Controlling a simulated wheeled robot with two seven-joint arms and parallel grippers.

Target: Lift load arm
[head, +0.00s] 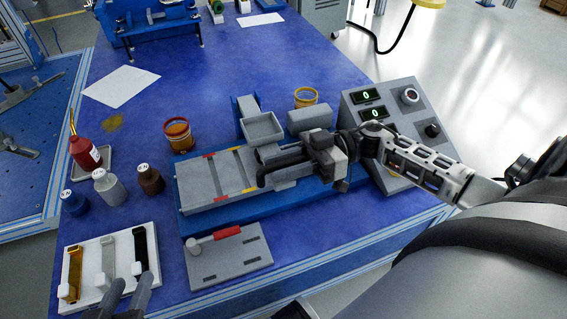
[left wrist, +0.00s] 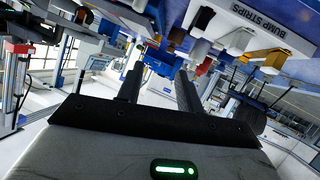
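The grey test machine (head: 208,184) lies on a blue base in the middle of the table in the head view, with red and yellow marks on its bed. A grey open-topped box (head: 263,128) stands at its back. My right gripper (head: 262,167) reaches in from the right, low over the machine's right part. Its dark fingers overlap the machine's parts, so I cannot tell the load arm apart or whether they hold it. My left gripper (head: 123,295) is at the bottom left, by the strip tray. Its fingers stand apart and empty in the left wrist view (left wrist: 160,88).
The white strip tray (head: 85,250) holds gold, pale and black strips. A grey plate with a red bar (head: 228,256) lies in front of the machine. A control box (head: 388,97) showing green zeros stands right.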

